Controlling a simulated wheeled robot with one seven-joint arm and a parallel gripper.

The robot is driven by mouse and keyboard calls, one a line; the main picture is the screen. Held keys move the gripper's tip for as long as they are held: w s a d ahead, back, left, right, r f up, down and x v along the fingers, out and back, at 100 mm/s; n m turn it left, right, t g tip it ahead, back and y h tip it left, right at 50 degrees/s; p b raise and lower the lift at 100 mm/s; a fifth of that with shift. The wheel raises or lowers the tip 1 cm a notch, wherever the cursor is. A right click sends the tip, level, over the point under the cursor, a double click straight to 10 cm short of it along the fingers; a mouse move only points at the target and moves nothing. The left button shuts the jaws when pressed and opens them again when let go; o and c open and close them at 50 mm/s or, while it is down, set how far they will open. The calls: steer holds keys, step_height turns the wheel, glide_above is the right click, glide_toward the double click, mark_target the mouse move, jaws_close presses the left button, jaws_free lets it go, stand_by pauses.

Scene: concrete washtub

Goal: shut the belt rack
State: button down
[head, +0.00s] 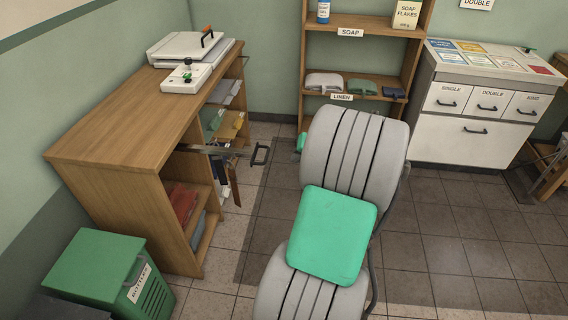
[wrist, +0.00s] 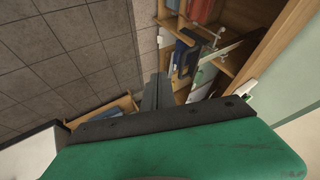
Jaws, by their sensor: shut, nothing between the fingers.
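The belt rack (head: 228,151) is a thin metal rail standing out from the open side of the wooden cabinet, in the head view. Its dark bar handle (head: 260,153) is at the outer end. Brown and dark straps (head: 234,186) hang below the rail. In the wrist view, my gripper (wrist: 157,80) shows as dark fingers, shut and empty, in front of its green body. In the head view my own arm hides most of the gripper. The fingers look apart from the rack, but the exact gap is unclear.
The wooden cabinet (head: 120,128) carries a white press (head: 190,47) and holds cloths on its shelves. A green box (head: 95,268) stands at its near end. Wooden shelves (head: 352,55) and a white drawer unit (head: 465,140) stand behind. Tiled floor (head: 440,240) is clear at right.

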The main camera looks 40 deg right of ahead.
steer(key=w+a+f, duration=0.2)
steer(key=w+f, duration=0.4)
steer(key=w, duration=0.3)
steer(key=shift+a, duration=0.1)
